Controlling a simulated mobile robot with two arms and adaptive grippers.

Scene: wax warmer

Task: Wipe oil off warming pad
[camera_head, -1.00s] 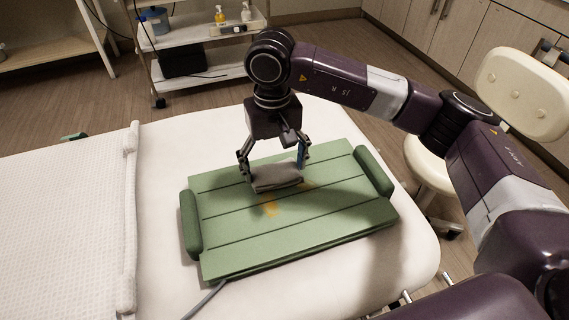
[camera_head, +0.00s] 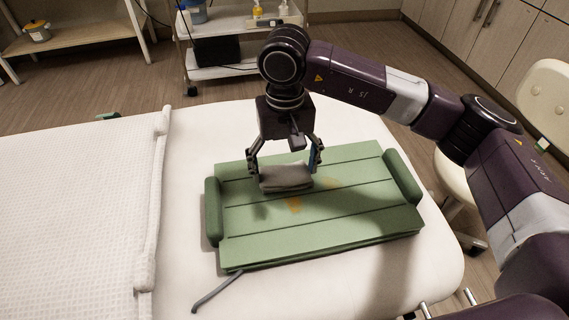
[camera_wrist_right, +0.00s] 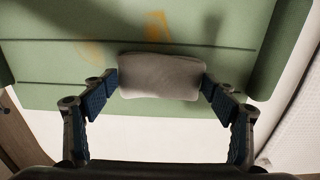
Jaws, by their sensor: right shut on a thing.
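The green warming pad (camera_head: 350,215) lies on the white bed, with a rounded bolster at each short end. It also shows in the right wrist view (camera_wrist_right: 60,65). A yellowish oil stain (camera_head: 294,204) is near the middle of the pad, and yellow marks (camera_wrist_right: 157,27) show beyond the cloth in the wrist view. My right gripper (camera_head: 286,172) is shut on a folded grey cloth (camera_head: 286,180), held between its two fingers over the pad's far half. The cloth fills the gap between the fingertips in the wrist view (camera_wrist_right: 160,76). Whether it touches the pad is unclear. My left gripper is not visible.
A white textured blanket (camera_head: 75,215) covers the bed's left part. A grey cable (camera_head: 217,291) leaves the pad's near left corner. A cream chair (camera_head: 545,100) stands right of the bed, and a trolley with bottles (camera_head: 230,40) stands behind it.

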